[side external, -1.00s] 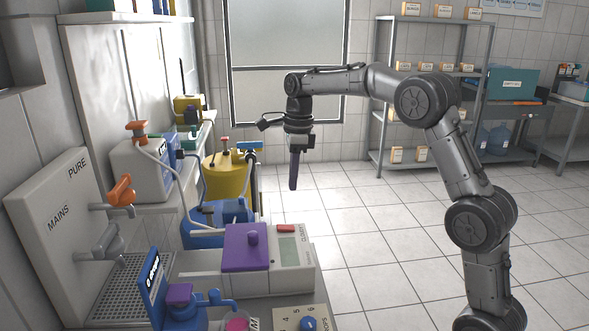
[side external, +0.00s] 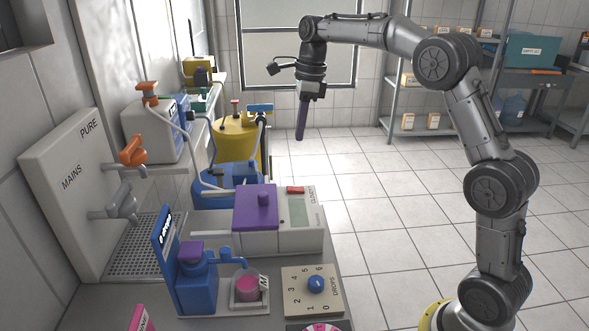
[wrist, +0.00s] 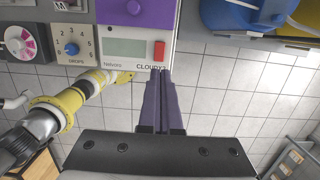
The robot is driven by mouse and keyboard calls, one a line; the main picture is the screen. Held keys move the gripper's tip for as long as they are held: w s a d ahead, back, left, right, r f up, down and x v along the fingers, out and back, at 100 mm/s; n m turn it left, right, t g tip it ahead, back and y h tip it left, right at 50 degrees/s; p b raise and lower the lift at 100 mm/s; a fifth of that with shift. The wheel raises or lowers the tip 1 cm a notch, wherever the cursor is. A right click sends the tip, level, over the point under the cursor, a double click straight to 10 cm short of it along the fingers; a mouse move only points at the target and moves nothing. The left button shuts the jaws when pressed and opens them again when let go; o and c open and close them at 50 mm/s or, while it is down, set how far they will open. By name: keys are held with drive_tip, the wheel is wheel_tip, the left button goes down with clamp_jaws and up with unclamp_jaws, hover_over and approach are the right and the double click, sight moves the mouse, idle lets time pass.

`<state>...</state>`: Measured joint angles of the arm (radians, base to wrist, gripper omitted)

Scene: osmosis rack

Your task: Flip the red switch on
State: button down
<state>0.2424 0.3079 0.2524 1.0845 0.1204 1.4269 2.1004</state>
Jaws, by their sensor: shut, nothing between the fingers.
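The red switch (side external: 295,190) is a small red block on top of the white device marked "CLOUDY?" (side external: 290,240), at its back right beside a grey display. It also shows in the wrist view (wrist: 159,50), just beyond my fingertips. My gripper (side external: 300,138) points down with long purple fingers, above and behind the device in the side view, apart from the switch. In the wrist view my gripper (wrist: 161,72) has its fingers together with nothing between them. I cannot tell from the pictures whether the switch is on or off.
A purple lid with a knob (side external: 256,207) stands beside the switch. A numbered "DROPS" dial (side external: 312,290), a blue dispenser (side external: 196,282) and a pink cup (side external: 248,288) are in front. A yellow bin (side external: 240,145) stands behind. The tiled floor (side external: 390,220) at right is clear.

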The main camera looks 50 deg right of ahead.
sight(291, 188)
drive_tip(key=f, duration=0.4)
drive_tip(key=w+a+f, duration=0.1)
drive_tip(key=f, duration=0.9)
drive_tip(key=shift+w+a, duration=0.2)
drive_tip(key=shift+w+a+f+g+h, duration=0.1)
drive_tip(key=shift+a+f+g+h, duration=0.05)
drive_tip(key=shift+f+g+h, duration=0.15)
